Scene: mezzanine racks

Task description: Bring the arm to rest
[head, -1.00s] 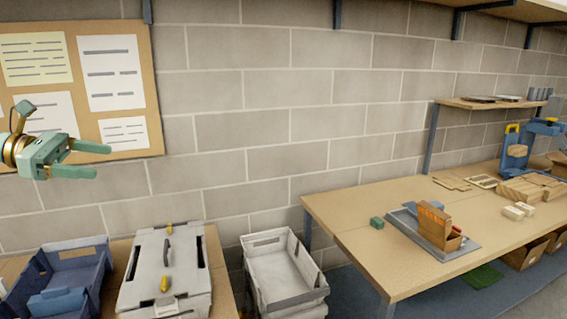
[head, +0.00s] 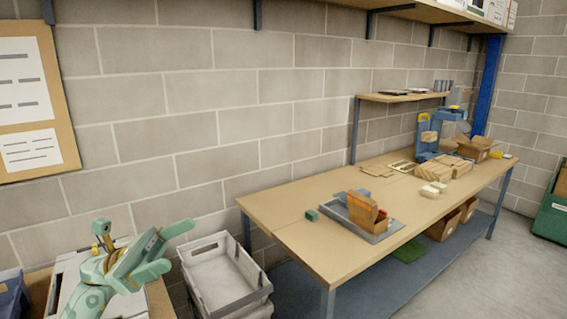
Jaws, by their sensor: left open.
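My left gripper (head: 165,252) is at the lower left of the head view, above the left bench and in front of the grey lidded case (head: 66,290). Its two pale green fingers are apart and nothing is between them. They point to the right, toward the space over the grey open crate (head: 214,270). My left arm comes up from the bottom edge and hides part of the case. My right gripper is not in the view.
A long wooden workbench (head: 290,237) stands at the middle and right. It bears a grey tray (head: 366,232) with an open cardboard box (head: 362,212), a small green block (head: 311,215) and wooden pieces (head: 438,172). A shelf (head: 395,97) is above. Floor at the lower right is clear.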

